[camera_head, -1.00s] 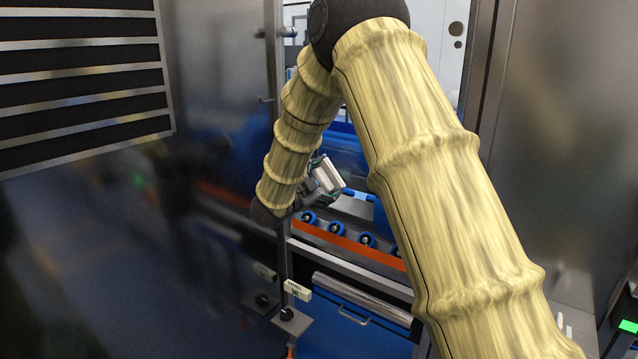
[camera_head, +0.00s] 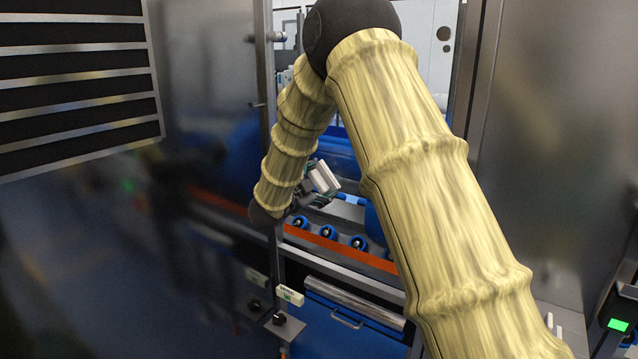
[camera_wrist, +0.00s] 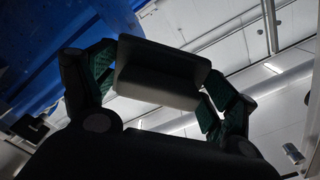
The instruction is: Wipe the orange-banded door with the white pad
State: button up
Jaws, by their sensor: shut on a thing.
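My gripper (camera_head: 318,188) is at the end of my arm, in front of the opening in the middle of the head view. It is shut on the white pad (camera_head: 324,177). In the wrist view the pad (camera_wrist: 160,72) sits between the two green-lined fingers of my gripper (camera_wrist: 158,85) and looks grey in shadow. An orange band (camera_head: 340,247) runs along the machine below the rollers, to the right of and below my gripper. The pad looks apart from it. My arm hides much of the right part of the opening, and I cannot tell which panel is the door.
A shiny metal panel (camera_head: 200,90) stands at the left, with a dark slatted vent (camera_head: 75,75). Blue rollers (camera_head: 327,231) line the ledge. A blue drawer front (camera_head: 335,325) with a handle is below. A labelled latch block (camera_head: 290,295) juts out. Another metal panel (camera_head: 550,120) is at the right.

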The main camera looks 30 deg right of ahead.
aim_at(333, 183)
jog(key=shift+x, duration=0.9)
dwell(0.3)
jog(key=shift+s, duration=0.15)
jog(key=shift+s+d, duration=0.35)
jog(key=shift+s, duration=0.5)
jog(key=shift+s+d, duration=0.3)
jog(key=shift+s, duration=0.55)
jog(key=shift+d+b, duration=0.15)
jog(key=shift+b, duration=0.15)
jog(key=shift+w+a+r, duration=0.1)
jog(key=shift+w+a, duration=0.1)
jog(key=shift+w, duration=0.45)
jog(key=shift+w+a+f, duration=0.1)
jog(key=shift+w+a, duration=0.1)
jog(key=shift+w, duration=0.4)
jog(key=shift+w+a+r, duration=0.1)
jog(key=shift+w+a, duration=0.15)
jog(key=shift+w, duration=0.4)
jog(key=shift+c, duration=0.3)
jog(key=shift+a, duration=0.1)
